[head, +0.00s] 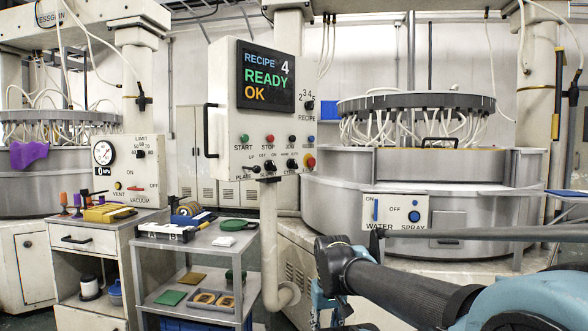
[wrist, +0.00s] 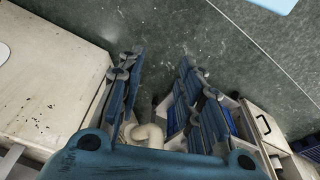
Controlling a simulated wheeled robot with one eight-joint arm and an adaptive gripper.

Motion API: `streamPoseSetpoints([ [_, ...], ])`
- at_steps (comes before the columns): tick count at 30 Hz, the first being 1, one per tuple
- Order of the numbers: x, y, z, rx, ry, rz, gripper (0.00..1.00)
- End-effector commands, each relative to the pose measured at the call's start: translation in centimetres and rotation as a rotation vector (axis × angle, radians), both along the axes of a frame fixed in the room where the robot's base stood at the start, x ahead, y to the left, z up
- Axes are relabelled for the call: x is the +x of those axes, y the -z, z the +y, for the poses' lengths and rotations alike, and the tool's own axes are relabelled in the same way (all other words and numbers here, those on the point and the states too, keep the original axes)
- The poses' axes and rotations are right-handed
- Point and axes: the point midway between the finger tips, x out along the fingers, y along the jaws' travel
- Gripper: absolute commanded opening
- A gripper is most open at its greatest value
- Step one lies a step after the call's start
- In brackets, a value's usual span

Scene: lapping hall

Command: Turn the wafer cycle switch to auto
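The pale control panel (head: 228,125) stands upright in the middle of the head view. Its lower row has small dark knobs with tiny labels. The knob (head: 291,163) at the right of that row, beside a red button, seems to be the cycle switch; its lettering and pointer are too small to read surely. My arm enters the head view from the lower right, well below and right of the panel. My gripper (wrist: 158,75) shows in the wrist view with its fingers spread apart and nothing between them, pointing toward the floor. The switch is not in the wrist view.
A grey cart (head: 190,244) with trays stands below the panel's left. A water and spray box (head: 396,212) sits to the right, near my arm. The lapping machine (head: 425,175) fills the back right. A vacuum panel (head: 128,172) is at left.

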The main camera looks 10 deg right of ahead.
Motion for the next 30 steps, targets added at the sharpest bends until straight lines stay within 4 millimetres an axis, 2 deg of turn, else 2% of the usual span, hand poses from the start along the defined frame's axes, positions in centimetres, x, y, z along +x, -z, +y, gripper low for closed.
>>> streamPoseSetpoints([
  [2,0.0,0.0,0.0,0.0,0.0,0.0,0.33],
  [6,-0.6,-0.8,0.3,0.015,0.002,-0.014,0.63],
  [8,0.0,-1.4,0.7,0.039,0.004,-0.018,0.63],
  [11,1.9,-3.1,2.0,0.113,0.011,-0.032,0.63],
  [14,4.7,-5.7,3.7,0.219,0.018,-0.059,0.63],
  [21,13.5,-13.3,6.3,0.494,0.042,-0.175,0.63],
  [26,19.9,-18.7,6.3,0.666,0.067,-0.281,0.63],
  [30,25.7,-23.7,4.9,0.804,0.094,-0.393,0.63],
])
